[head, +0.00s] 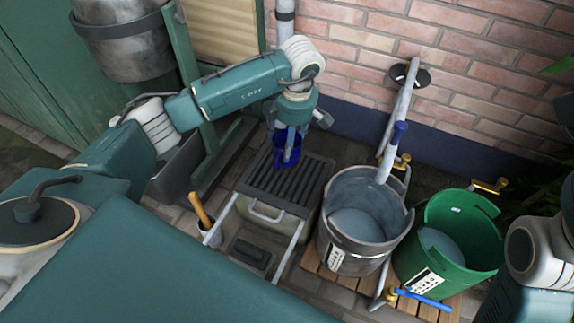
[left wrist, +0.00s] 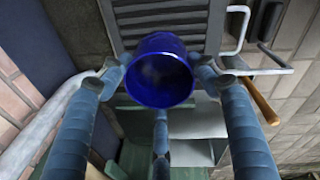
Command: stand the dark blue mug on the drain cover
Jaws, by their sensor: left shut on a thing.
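The dark blue mug (head: 279,154) is in my left gripper (head: 288,146), over the far end of the dark slatted grate that looks like the drain cover (head: 285,184). In the left wrist view the mug (left wrist: 160,97) sits between my gripper's fingers (left wrist: 160,85), its open mouth toward the camera. The slats of the drain cover (left wrist: 160,18) lie beyond it. I cannot tell whether the mug's base touches the slats. The mug's handle is not clear. My right arm shows at the right edge of the head view, but its gripper is out of view.
A metal pail (head: 340,252) and a green bucket (head: 462,228) stand on a wooden pallet to the right. A pot (head: 209,236) with a wooden handle stands left of the grate. A brick wall (head: 400,40) closes the back. The near slats look bare.

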